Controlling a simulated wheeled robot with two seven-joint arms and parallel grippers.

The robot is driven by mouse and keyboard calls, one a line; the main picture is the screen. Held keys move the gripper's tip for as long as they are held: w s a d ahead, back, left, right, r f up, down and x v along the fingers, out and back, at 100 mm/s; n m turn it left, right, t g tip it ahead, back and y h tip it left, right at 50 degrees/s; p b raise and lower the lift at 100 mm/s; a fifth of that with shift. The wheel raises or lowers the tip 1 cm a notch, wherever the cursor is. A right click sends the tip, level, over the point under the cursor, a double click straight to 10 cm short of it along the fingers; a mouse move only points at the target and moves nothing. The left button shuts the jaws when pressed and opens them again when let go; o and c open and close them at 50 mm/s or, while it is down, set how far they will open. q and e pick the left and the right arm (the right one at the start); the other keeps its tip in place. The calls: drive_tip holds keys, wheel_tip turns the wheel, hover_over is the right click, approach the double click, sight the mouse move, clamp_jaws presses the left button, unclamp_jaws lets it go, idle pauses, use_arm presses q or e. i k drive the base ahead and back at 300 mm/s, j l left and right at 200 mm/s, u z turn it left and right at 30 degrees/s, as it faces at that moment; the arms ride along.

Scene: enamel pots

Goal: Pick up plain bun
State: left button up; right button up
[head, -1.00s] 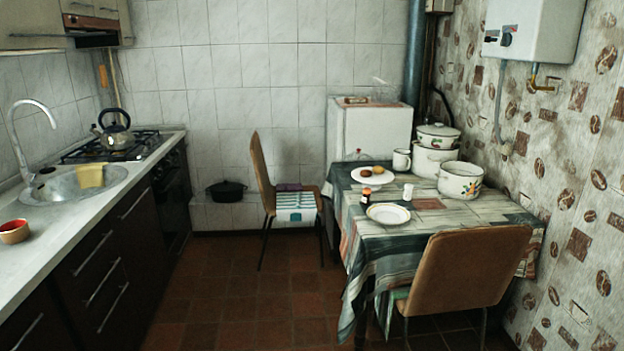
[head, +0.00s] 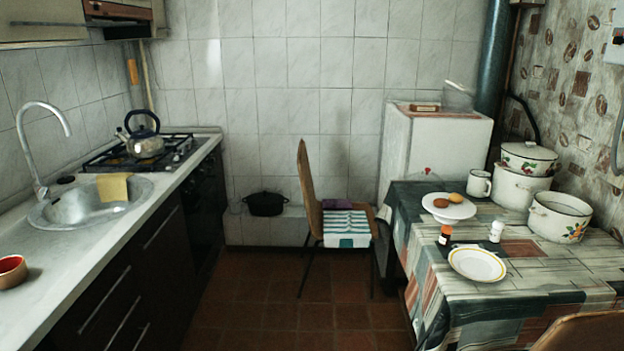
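Two small buns sit on a white raised plate (head: 449,211) on the table at the right. One is a paler, yellowish bun (head: 452,197) at the back right of the plate. The other is a darker orange-brown bun (head: 440,203) at the front left. They are too small to tell for certain which is plain. Neither of my grippers shows in the head view.
The cloth-covered table (head: 540,290) also holds an empty yellow-rimmed plate (head: 477,264), shakers, a mug (head: 478,184) and enamel pots (head: 560,217). A chair (head: 309,195) stands at its left, another (head: 585,332) at the front. Floor (head: 290,328) is clear between counter and table.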

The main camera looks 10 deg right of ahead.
sight(441, 203)
drive_tip(key=i+j+z, duration=0.1)
drive_tip(key=i, duration=0.9)
drive_tip(key=i+z, duration=0.4)
drive_tip(key=i+j+z, duration=0.2)
drive_tip(key=z, duration=0.25)
drive_tip(key=i+j+z, duration=0.15)
drive_tip(key=z, duration=0.25)
drive_tip(key=i+j+z, duration=0.15)
drive_tip(key=z, duration=0.25)
drive_tip(key=i+j+z, duration=0.1)
drive_tip(key=j+z, duration=0.4)
drive_tip(key=z, duration=0.25)
drive_tip(key=j+z, duration=0.75)
drive_tip(key=j, duration=0.3)
drive_tip(key=i, duration=0.05)
